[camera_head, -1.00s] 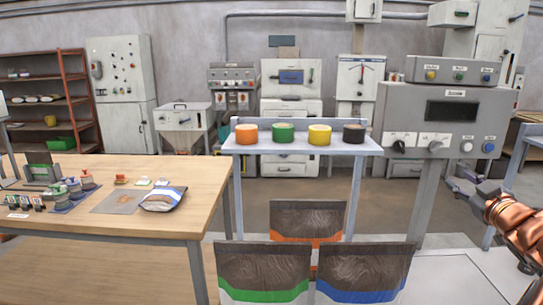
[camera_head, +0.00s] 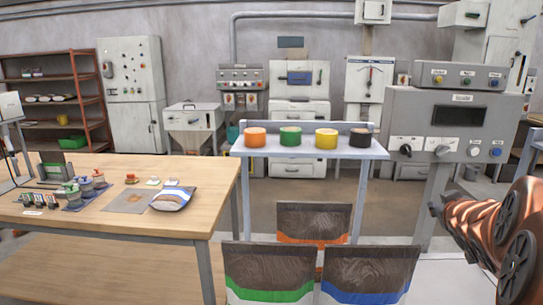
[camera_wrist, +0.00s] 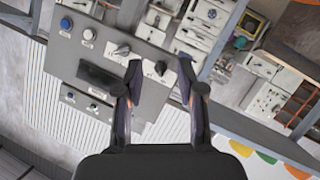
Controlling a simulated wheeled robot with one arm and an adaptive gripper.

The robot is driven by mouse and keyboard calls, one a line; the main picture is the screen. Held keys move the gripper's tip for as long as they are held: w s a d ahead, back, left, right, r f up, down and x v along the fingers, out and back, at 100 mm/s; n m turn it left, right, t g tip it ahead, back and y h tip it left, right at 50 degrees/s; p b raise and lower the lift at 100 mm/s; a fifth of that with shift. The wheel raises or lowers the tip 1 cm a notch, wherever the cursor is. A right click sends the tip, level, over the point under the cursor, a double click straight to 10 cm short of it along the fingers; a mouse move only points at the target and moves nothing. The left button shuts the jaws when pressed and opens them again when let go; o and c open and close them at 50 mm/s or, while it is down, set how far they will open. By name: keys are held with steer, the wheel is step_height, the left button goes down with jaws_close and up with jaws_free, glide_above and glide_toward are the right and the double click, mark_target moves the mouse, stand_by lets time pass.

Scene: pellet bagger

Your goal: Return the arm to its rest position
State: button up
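My gripper (camera_wrist: 160,82) shows in the wrist view with its two dark fingers spread apart and nothing between them. Beyond the fingers is the grey control panel (camera_wrist: 72,50), seen upside down and apart from them. In the head view the same control panel (camera_head: 450,112) stands at the right with its dark screen, knobs and buttons. My copper-coloured arm fills the lower right of the head view, in front of and below the panel. The gripper itself is mostly hidden there behind the arm.
A shelf (camera_head: 310,151) holds orange, green, yellow and black-topped rolls. Filled bags with orange (camera_head: 313,222), green (camera_head: 268,270) and blue (camera_head: 368,270) bands stand below it. A wooden table (camera_head: 120,219) at left holds small items and a sealed bag (camera_head: 172,198). Floor is open behind the shelf.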

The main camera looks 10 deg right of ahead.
steer(key=s+a+f+g+y+p, duration=0.15)
steer(key=s+a+f+g, duration=0.35)
steer(key=a, duration=0.6)
steer(key=s+a+f+g+y, duration=0.3)
steer(key=s+a+f, duration=0.3)
steer(key=a, duration=0.5)
steer(key=s+a+f+g+y, duration=0.1)
steer(key=s+a+g, duration=0.1)
steer(key=s+a, duration=0.5)
steer(key=s+a+f+n+g+y+p, duration=0.1)
steer(key=s+a+f+g+y, duration=0.1)
steer(key=s+a, duration=0.6)
steer(key=shift+s+g, duration=0.25)
steer(key=shift+g, duration=0.45)
steer(key=shift+a, duration=0.1)
